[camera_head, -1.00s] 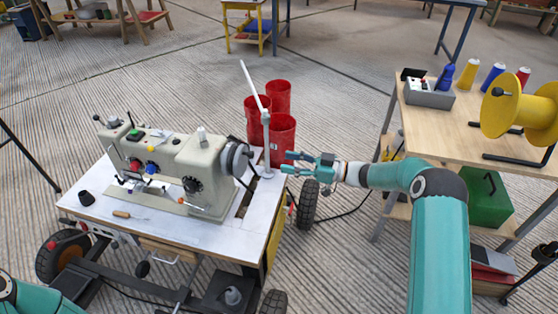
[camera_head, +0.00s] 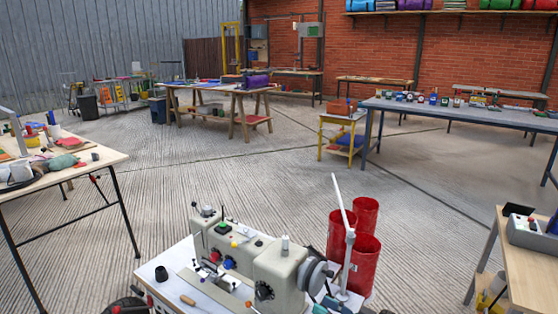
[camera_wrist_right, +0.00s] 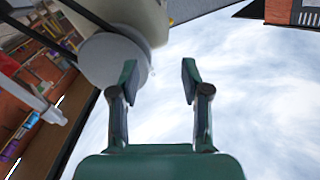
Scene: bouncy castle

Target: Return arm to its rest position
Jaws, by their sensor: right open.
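My right gripper (camera_head: 332,303) shows only in part at the bottom edge of the head view, beside the handwheel end of the sewing machine (camera_head: 278,272). In the right wrist view my right gripper (camera_wrist_right: 158,80) is open, with nothing between its two teal fingers. The machine's round handwheel (camera_wrist_right: 113,62) shows just past the left finger there; I cannot tell the exact gap. The rest of my right arm is out of the head view. My left gripper is not in view.
A white upright post (camera_head: 347,240) stands by the handwheel, with red bins (camera_head: 361,264) behind it. A wooden table (camera_head: 530,265) is at the right and a cluttered table (camera_head: 98,158) at the left. Open concrete floor (camera_head: 230,165) lies beyond the machine.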

